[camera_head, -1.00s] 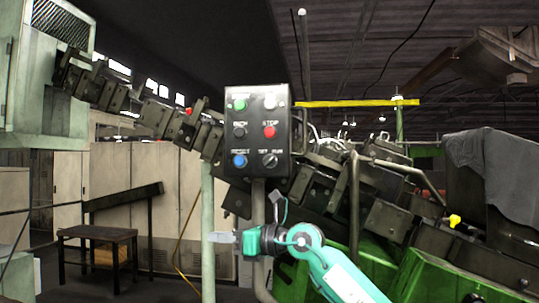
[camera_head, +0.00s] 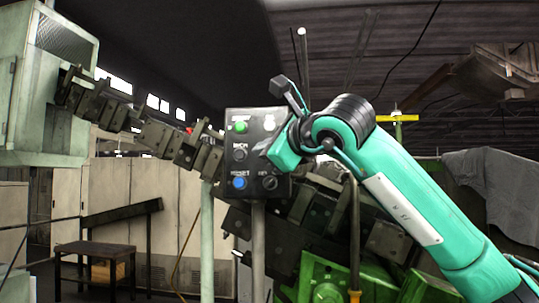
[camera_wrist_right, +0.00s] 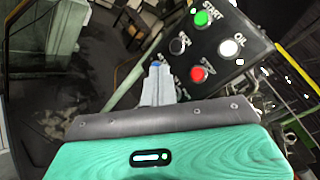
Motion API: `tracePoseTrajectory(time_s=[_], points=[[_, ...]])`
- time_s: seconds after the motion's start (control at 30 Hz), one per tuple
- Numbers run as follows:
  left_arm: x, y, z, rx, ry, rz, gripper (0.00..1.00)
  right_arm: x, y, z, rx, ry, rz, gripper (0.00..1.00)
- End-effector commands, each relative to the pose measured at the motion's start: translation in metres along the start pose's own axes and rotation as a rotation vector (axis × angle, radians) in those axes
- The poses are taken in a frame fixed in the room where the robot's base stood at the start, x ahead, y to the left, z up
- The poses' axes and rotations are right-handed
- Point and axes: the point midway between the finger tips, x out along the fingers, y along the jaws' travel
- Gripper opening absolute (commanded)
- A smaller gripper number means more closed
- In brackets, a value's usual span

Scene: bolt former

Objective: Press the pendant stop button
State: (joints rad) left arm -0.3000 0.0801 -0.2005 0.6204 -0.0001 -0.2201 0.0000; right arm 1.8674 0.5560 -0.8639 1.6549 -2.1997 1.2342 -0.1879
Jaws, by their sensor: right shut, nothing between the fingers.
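The dark pendant box (camera_head: 254,142) stands upright on a post, with several buttons on its face. The red stop button (camera_wrist_right: 198,74) shows in the right wrist view, in front of and to the right of my fingertips. In the head view my right gripper covers it. My right gripper (camera_head: 268,152) is shut and empty, close in front of the pendant's right half. In the right wrist view its fingers (camera_wrist_right: 158,74) point at the panel, left of the stop button. I see no clear contact. My left gripper is out of view.
Close to the stop button are the green start button (camera_head: 240,127), the white oil button (camera_head: 269,123), the black inch button (camera_head: 240,153), the blue reset button (camera_head: 239,183) and a selector knob (camera_head: 269,183). Machine parts (camera_head: 325,283) stand behind the pendant. A small table (camera_head: 95,248) is at left.

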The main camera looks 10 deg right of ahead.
Motion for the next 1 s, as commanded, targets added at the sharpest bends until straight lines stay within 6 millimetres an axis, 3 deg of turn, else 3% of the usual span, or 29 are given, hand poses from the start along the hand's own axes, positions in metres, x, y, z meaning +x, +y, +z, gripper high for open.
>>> tracePoseTrajectory(time_s=[0.33,0.73,1.0], points=[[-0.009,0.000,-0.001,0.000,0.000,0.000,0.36,0.007,-0.007,-0.003,0.003,0.000,0.002,0.00],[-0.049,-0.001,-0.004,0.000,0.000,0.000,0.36,0.044,-0.035,-0.030,0.005,0.001,0.004,0.00],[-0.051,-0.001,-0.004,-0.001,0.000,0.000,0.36,0.060,-0.043,-0.043,0.003,-0.001,0.003,0.00]])
